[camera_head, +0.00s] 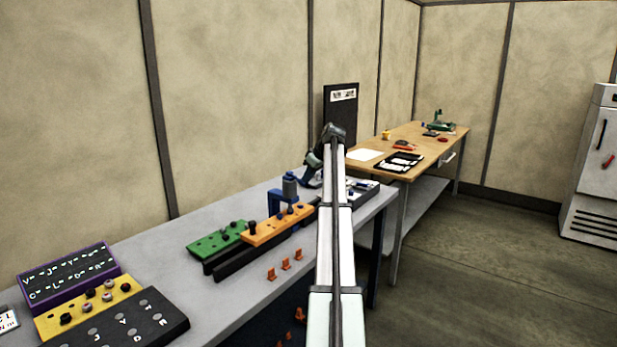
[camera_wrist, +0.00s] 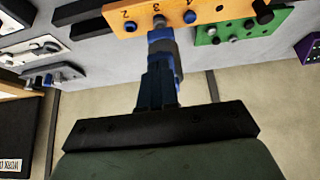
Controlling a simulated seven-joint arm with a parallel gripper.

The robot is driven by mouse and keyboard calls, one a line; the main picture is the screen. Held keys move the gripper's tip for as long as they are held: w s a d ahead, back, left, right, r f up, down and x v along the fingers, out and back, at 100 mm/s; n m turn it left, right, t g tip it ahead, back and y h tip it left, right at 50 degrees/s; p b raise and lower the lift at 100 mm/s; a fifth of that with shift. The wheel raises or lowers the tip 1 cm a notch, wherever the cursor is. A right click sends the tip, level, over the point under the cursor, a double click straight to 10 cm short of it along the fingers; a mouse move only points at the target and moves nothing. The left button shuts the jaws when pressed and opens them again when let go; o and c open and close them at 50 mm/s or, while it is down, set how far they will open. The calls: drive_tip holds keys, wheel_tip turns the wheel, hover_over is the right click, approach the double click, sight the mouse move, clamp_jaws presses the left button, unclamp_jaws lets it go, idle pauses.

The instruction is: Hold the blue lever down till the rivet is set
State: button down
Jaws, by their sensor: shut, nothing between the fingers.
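The blue riveting press (camera_head: 274,202) with its grey cylinder (camera_head: 290,186) stands at the orange plate (camera_head: 262,231) on the grey bench. In the wrist view the press (camera_wrist: 160,36) is at the plate's (camera_wrist: 175,8) number 3, beside a grey pin (camera_wrist: 158,21). My gripper (camera_wrist: 158,78) is shut and empty, its fingertips close to the press's blue and grey parts. I cannot tell whether they touch the lever. In the head view my gripper (camera_head: 308,181) is just right of the press. The lever is not clearly distinguishable, and the rivet's state cannot be seen.
A green plate (camera_head: 214,243) lies left of the orange one. A purple-edged box (camera_head: 70,275), a yellow block (camera_head: 88,309) and a dark lettered panel (camera_head: 125,327) are at the near left. Small orange clips (camera_head: 285,264) line the bench's front. A wooden table (camera_head: 430,146) stands beyond.

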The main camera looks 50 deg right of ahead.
idle(0.4)
drive_tip(key=v, duration=1.4)
